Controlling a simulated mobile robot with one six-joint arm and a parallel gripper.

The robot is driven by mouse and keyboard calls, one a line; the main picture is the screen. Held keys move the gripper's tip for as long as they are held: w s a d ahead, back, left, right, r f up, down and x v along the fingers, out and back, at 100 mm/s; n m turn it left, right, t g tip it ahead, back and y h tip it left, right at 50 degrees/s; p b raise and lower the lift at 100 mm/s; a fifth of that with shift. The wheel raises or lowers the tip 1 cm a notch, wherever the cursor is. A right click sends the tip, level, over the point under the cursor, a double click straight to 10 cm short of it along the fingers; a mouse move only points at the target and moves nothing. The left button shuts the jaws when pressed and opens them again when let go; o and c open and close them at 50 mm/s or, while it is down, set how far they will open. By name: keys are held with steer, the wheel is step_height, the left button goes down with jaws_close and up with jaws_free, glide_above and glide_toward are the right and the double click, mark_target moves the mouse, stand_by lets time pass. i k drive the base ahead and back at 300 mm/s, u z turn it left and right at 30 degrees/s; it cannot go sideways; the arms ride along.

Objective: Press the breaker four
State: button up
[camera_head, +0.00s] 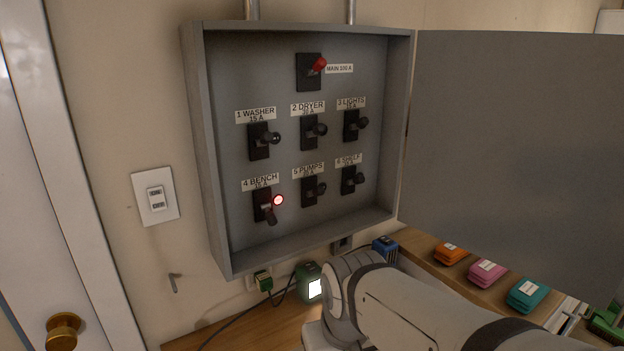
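Breaker four (262,203), labelled "4 BENCH" (262,183), is at the lower left inside the open grey breaker box (228,258). Its dark lever (270,216) tilts downward, unlike the levers of the other numbered breakers, which stick out to the right. A round red light (278,200) glows beside it. My arm reaches in from the lower right, below the box. My gripper is not in view, and nothing is seen touching breaker four.
The box door (515,150) stands open to the right. Breakers "1 WASHER" (259,143) and "5 PUMPS" (309,191) neighbour breaker four. A green box with a lit face (306,273) and orange, pink and teal items (529,293) sit below. Open space lies before the panel.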

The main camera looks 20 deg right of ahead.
mark_target(270, 216)
steer(key=z, duration=1.05)
steer(key=i, duration=0.45)
steer(key=u, duration=0.6)
